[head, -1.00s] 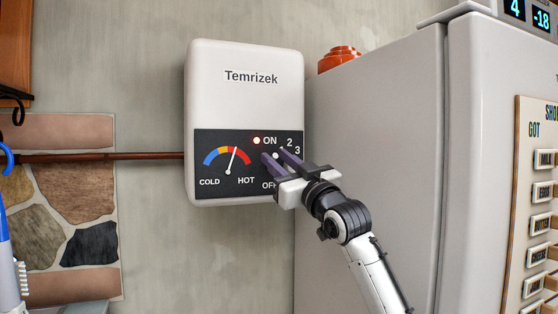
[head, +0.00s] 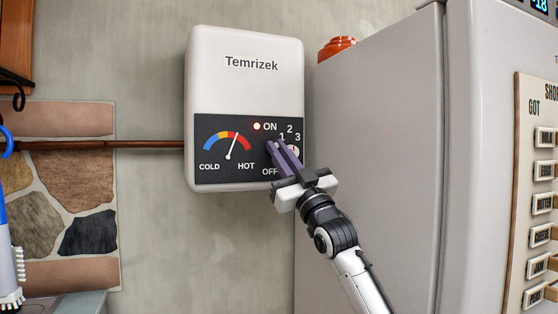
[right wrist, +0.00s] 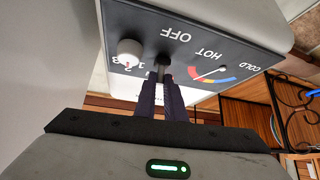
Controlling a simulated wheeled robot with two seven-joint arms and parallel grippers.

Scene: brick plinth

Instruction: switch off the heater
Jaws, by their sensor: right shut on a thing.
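A white knob (right wrist: 130,50) stands by the numbers 1, 2 and 3. A small dark switch (right wrist: 163,62) stands beside that knob, near the OFF label. My right gripper (head: 277,147), also in the right wrist view (right wrist: 161,82), is shut on the dark switch. Its fingers mostly hide the switch in the head view, and the switch's setting cannot be told. My left gripper is not in view.
A tall grey fridge (head: 380,150) stands close to the right of the heater, with an orange object (head: 337,46) at its top edge. A brown pipe (head: 100,144) runs left from the heater. The wall below the heater is clear.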

